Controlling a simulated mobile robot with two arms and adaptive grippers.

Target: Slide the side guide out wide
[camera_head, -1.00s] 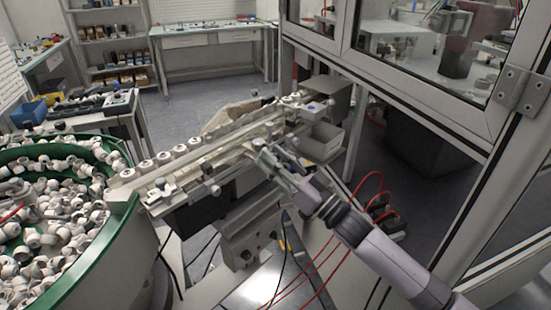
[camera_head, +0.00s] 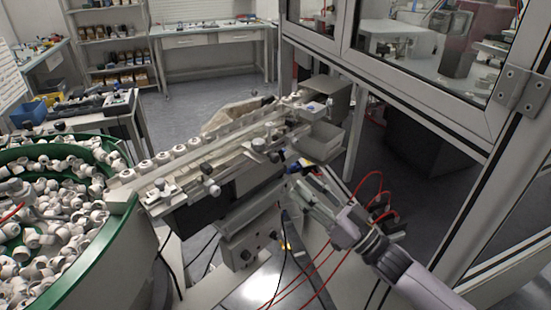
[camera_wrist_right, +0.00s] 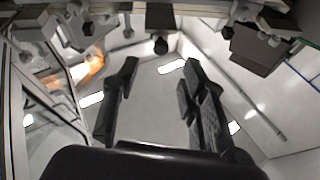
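The feeder track (camera_head: 127,178) slopes across the middle of the head view with a row of white caps on it. The side guide (camera_head: 232,160) appears to be the rail along its near side, with knobs and clamps; its exact sideways setting is hard to tell. My left gripper is out of view.
A green-rimmed bowl (camera_head: 122,205) full of white caps stands at left. A grey bin (camera_head: 322,143) is at the track's right end. Red hoses (camera_head: 372,185) hang near my right arm. A framed glass enclosure (camera_head: 450,130) stands at right.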

